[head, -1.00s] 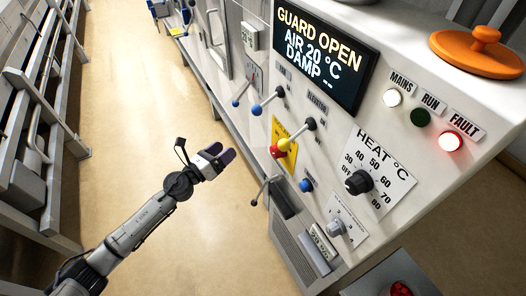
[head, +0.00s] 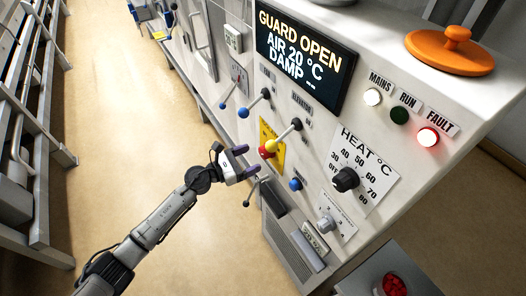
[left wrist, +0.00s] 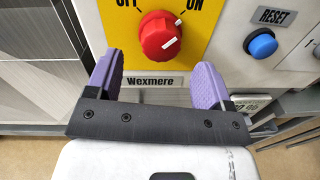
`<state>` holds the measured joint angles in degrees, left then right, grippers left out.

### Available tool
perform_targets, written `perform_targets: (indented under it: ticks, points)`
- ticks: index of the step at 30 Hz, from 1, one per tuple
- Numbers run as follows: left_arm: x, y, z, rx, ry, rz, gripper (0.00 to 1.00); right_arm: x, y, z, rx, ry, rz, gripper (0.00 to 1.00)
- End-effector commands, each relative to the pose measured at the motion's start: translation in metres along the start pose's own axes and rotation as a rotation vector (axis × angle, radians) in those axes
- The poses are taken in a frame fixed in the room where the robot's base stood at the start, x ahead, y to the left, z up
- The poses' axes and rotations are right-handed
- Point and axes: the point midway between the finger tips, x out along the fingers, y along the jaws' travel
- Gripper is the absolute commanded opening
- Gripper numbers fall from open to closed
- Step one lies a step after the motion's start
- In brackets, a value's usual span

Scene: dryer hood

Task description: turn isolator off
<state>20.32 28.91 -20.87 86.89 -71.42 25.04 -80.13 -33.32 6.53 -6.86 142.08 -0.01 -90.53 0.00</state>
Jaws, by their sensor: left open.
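The isolator is a red rotary knob (left wrist: 160,36) on a yellow plate (left wrist: 105,18), with OFF at upper left and ON at upper right. Its white mark points up and right, toward ON. In the head view the red knob (head: 265,153) sits on the yellow plate (head: 277,158) on the machine front, partly behind a yellow-tipped lever. My left gripper (head: 246,161) is open and empty, just left of the knob. In the left wrist view its purple fingers (left wrist: 158,66) stand apart below the knob, one toward each side, not touching it. My right gripper is not in view.
The yellow-tipped lever (head: 284,138) juts out close to the knob. Blue-tipped levers (head: 250,108) stand further left, and a blue RESET button (left wrist: 261,43) is to the right. The display (head: 303,58) reads GUARD OPEN. Open floor (head: 120,130) lies left of the machine.

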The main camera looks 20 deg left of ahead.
Motion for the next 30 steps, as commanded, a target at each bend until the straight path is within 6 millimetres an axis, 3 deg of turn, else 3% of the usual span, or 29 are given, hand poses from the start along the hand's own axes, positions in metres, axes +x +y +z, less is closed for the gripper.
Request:
perform_targets:
  ticks: [3,10,25,30]
  points:
    - [0.02,0.001,0.001,-0.001,-0.002,0.001,0.75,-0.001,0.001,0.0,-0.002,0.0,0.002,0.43]
    - [0.044,0.0,0.0,-0.001,-0.001,0.001,0.75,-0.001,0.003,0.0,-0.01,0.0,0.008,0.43]
    - [0.053,0.0,0.0,-0.001,0.0,0.001,0.75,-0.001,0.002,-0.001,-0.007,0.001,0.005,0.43]
    - [0.053,0.0,0.0,-0.001,0.0,0.001,0.58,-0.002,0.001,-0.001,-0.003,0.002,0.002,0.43]
